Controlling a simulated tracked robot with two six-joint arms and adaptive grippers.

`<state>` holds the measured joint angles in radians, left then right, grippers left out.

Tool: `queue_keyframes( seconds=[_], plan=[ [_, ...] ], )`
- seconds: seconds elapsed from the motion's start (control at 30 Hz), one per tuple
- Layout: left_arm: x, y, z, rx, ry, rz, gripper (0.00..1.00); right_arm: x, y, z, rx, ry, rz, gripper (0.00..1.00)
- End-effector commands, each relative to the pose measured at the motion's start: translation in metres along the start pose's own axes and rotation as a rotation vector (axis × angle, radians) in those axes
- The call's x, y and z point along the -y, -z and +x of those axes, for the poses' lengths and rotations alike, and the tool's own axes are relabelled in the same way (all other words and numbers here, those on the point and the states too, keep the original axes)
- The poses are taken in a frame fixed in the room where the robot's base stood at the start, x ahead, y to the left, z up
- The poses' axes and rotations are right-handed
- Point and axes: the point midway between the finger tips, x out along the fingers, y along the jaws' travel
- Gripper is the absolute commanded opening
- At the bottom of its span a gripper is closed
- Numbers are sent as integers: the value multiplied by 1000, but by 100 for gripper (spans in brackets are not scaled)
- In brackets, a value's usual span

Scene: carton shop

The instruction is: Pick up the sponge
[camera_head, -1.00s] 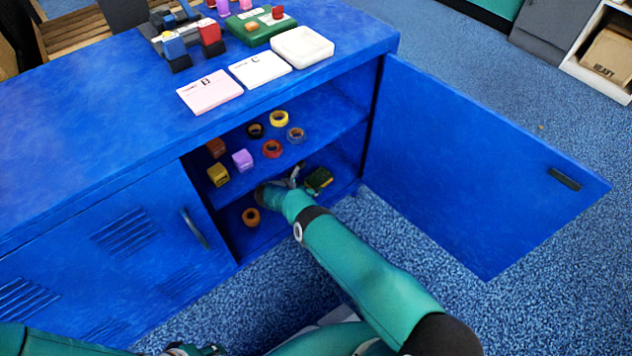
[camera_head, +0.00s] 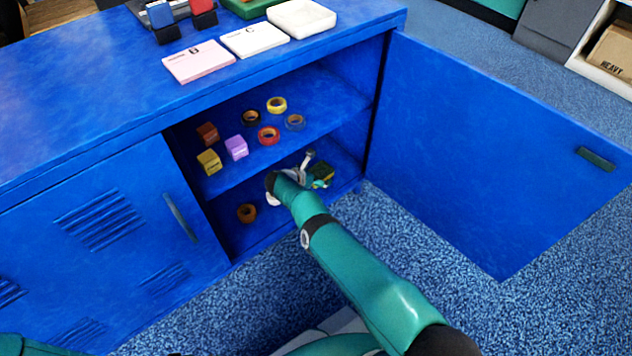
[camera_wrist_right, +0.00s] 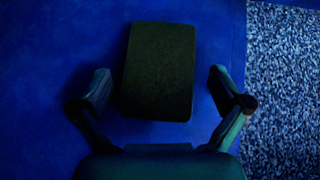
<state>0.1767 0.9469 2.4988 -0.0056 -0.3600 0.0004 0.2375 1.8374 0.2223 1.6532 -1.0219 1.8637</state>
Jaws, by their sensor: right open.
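The sponge (camera_head: 323,171) is a dark green and yellowish block on the lower shelf of the blue cabinet, near its right side. In the right wrist view the sponge (camera_wrist_right: 158,70) looks like a dark rectangular block lying on the blue shelf. My right gripper (camera_head: 314,169) reaches into the lower compartment beside the sponge. In the wrist view its two fingers (camera_wrist_right: 158,85) are spread, one on each side of the near part of the sponge, with gaps on both sides. My left gripper is not in the head view.
The cabinet door (camera_head: 490,150) stands open on the right. The upper shelf (camera_head: 335,105) above my arm holds several tape rolls and small blocks. Grey-blue carpet (camera_head: 400,240) is clear in front.

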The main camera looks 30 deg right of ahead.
Motion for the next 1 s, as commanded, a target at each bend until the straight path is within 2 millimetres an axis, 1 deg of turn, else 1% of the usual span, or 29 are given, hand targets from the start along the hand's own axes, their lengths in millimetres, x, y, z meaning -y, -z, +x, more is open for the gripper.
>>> queue_keyframes(
  seconds=[0.03, 0.3, 0.53, 0.57, 0.6, 1.0],
  plan=[
    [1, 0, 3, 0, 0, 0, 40, 0, 0, 3, 1, 0, 1, 100],
    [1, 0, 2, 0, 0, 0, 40, 0, -2, 3, 0, 0, 0, 100],
    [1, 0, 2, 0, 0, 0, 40, 0, -2, 3, 1, 0, 0, 62],
    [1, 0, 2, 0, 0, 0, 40, 0, -2, 3, 1, 0, 1, 57],
    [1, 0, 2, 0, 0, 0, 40, 0, -2, 3, 1, 0, 1, 55],
    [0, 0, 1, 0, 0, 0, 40, 0, -3, 2, 1, 0, 0, 55]
  ],
)
